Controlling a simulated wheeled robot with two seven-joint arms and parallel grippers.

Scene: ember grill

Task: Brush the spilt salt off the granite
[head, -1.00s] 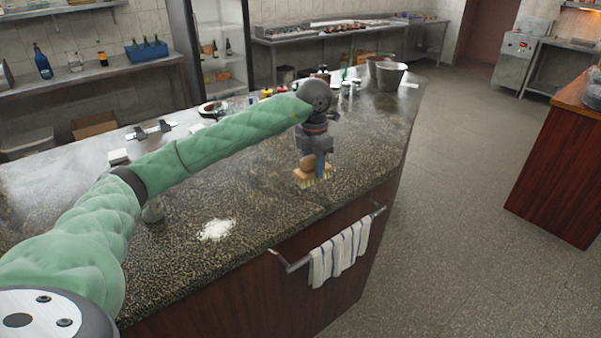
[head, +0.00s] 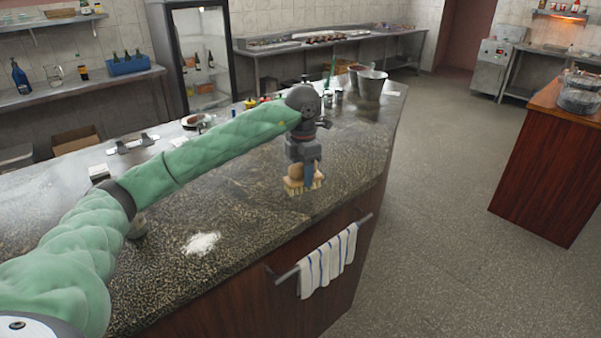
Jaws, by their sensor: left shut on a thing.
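The spilt salt (head: 201,243) is a small white heap on the speckled dark granite counter (head: 240,226), near its front edge. My left gripper (head: 304,172) points down, shut on a wooden brush (head: 294,187) with pale bristles. The brush is at the counter top, to the right of the salt and well apart from it. Whether the bristles touch the granite is hard to tell. My right gripper is not in view.
A striped towel (head: 328,262) hangs on a rail at the counter's front. Metal buckets (head: 371,85), small bottles and a plate (head: 197,120) stand along the counter's far side. The granite between salt and brush is clear.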

